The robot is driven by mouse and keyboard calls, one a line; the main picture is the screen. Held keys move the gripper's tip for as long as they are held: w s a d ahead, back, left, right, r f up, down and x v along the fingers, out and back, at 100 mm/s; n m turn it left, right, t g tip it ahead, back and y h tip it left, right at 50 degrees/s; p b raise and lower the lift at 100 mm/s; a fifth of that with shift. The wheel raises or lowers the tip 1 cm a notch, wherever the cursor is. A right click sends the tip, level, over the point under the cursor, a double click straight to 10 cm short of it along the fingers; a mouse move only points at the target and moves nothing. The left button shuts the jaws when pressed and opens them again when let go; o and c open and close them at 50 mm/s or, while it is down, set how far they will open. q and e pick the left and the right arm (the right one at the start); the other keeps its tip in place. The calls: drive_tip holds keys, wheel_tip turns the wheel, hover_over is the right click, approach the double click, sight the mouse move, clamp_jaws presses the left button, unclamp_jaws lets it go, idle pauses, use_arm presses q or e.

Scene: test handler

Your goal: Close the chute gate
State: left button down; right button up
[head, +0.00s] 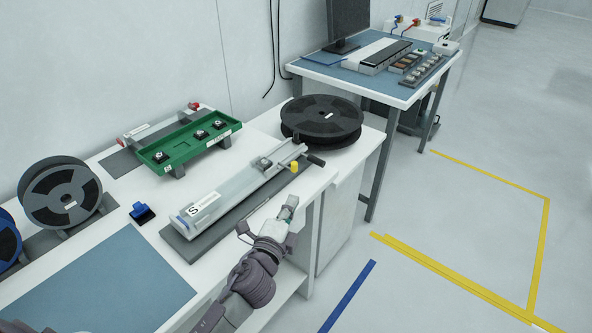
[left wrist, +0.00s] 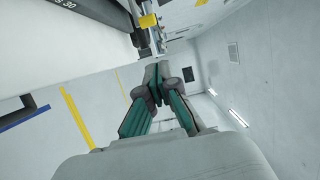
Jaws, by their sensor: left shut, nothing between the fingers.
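The chute (head: 235,190) is a long, pale, see-through rail on a grey base, lying along the table's front edge. A small dark part (head: 265,162) sits near its far end. A yellow knob (head: 294,166) stands at that end; it looks like the gate's handle, but I cannot tell the gate's position. The knob also shows at the top of the left wrist view (left wrist: 148,20). My left gripper (head: 291,203) is shut and empty, in front of the table edge, below the knob in the picture and apart from it. Its fingertips (left wrist: 157,68) meet in the left wrist view.
A green tray (head: 190,146) with several small parts stands behind the chute. A black reel (head: 321,118) lies beyond its far end. More reels (head: 60,195) stand at left, near a small blue-topped block (head: 142,212).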

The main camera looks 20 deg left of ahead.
use_arm(q)
drive_tip(key=w, duration=0.3)
drive_tip(key=w+a+p, duration=0.1)
drive_tip(key=w, duration=0.5)
drive_tip(key=shift+w+a, duration=0.35)
drive_tip(key=shift+w+a+f, duration=0.1)
drive_tip(key=shift+w+a, duration=0.3)
drive_tip(key=shift+a, duration=0.05)
drive_tip(key=a, duration=0.1)
drive_tip(key=w+a, duration=0.1)
drive_tip(key=a, duration=0.1)
drive_tip(key=w+a, duration=0.1)
drive_tip(key=a, duration=0.1)
drive_tip(key=shift+a, duration=0.2)
use_arm(e)
drive_tip(key=shift+d+r, duration=0.1)
drive_tip(key=shift+r, duration=0.6)
use_arm(q)
drive_tip(key=shift+d, duration=0.15)
